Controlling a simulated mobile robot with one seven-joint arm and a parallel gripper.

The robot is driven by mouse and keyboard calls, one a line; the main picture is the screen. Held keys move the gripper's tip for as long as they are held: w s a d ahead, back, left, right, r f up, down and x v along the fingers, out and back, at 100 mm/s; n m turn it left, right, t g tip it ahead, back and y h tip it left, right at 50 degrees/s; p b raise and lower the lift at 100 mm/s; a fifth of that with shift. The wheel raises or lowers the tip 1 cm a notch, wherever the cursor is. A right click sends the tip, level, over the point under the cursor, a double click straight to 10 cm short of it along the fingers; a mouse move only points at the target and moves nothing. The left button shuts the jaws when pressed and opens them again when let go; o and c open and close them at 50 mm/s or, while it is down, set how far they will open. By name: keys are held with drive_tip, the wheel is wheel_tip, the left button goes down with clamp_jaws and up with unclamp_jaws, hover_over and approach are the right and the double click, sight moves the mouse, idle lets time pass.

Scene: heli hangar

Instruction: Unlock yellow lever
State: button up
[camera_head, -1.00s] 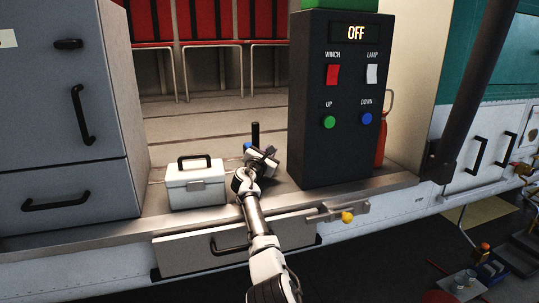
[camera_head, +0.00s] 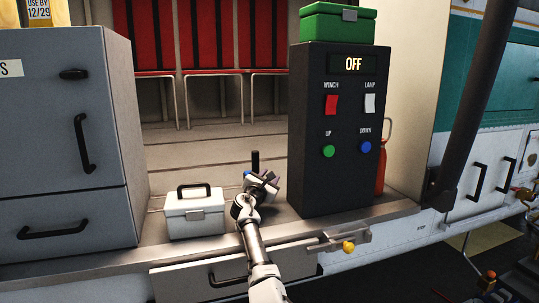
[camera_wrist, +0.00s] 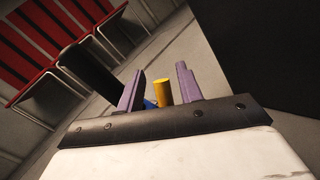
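The yellow lever shows in the head view as a round yellow knob (camera_head: 348,246) on a metal latch (camera_head: 330,241) at the deck edge, at the right end of a drawer front. My gripper (camera_head: 264,184) is above the deck, to the left of and higher in the picture than the knob, apart from it. In the wrist view my gripper (camera_wrist: 160,72) has its two purple fingers spread apart. A yellow cylinder (camera_wrist: 163,91) shows between them with a bit of blue beside it; I cannot tell whether it is held or beyond the fingers.
A black control box (camera_head: 332,178) reading OFF stands right of my gripper, with a green case (camera_head: 325,26) on top. A white case (camera_head: 194,214) stands left. A black post (camera_head: 255,161) rises behind my gripper. A grey cabinet (camera_head: 60,150) fills the left side.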

wheel_tip(320, 180, up, 19)
idle(0.4)
